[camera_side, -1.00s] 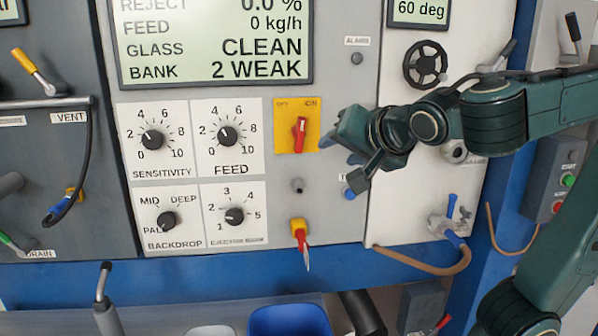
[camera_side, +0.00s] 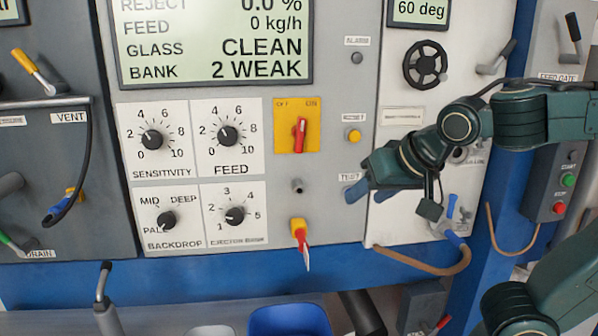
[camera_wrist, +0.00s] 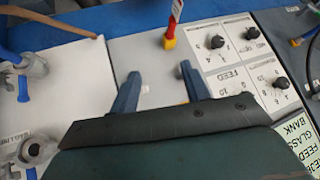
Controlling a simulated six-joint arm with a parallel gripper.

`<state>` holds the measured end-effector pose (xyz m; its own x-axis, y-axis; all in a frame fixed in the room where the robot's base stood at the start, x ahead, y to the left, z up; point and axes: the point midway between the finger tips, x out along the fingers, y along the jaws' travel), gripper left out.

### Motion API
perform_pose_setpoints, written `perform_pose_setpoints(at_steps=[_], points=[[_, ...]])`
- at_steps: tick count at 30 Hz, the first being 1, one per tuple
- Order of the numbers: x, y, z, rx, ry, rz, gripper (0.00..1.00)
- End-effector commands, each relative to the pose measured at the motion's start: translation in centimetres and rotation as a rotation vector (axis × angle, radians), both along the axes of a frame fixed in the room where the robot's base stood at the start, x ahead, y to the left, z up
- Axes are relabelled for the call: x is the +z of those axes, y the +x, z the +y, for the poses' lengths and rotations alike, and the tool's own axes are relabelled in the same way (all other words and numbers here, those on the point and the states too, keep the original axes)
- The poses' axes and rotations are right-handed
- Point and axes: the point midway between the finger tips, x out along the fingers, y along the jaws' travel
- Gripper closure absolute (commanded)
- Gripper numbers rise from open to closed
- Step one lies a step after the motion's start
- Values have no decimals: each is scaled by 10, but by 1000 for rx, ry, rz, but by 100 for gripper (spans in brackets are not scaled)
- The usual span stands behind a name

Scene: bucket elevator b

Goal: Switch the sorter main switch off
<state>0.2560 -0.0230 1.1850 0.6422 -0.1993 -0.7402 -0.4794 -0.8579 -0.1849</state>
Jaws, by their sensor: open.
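The sorter main switch (camera_side: 299,134) is a red handle on a yellow plate marked OFF at left and ON at right. In the side view its handle stands close to upright; I cannot tell surely which mark it points to. My gripper (camera_side: 368,190) is to the right of and below the plate, apart from the switch, near the TEST label. Its blue fingers are open with nothing between them. In the wrist view my gripper (camera_wrist: 158,80) shows both fingers spread over the grey panel, and its body hides most of the switch area.
A yellow RESET button (camera_side: 354,136) is at right. A blue-handled valve (camera_side: 450,215) and brown hose are lower right.

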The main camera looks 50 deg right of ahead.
Motion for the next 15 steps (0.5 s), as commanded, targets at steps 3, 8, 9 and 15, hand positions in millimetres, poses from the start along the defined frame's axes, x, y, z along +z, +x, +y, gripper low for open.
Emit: perform_pose_setpoints(at_steps=[3, 8, 9, 15], points=[[-6, -9, 0, 54, -13, 40, 53], [-14, -21, 3, 135, -31, 93, 53], [-16, -24, 4, 157, -35, 105, 53], [-24, -40, 8, 264, -59, 161, 53]])
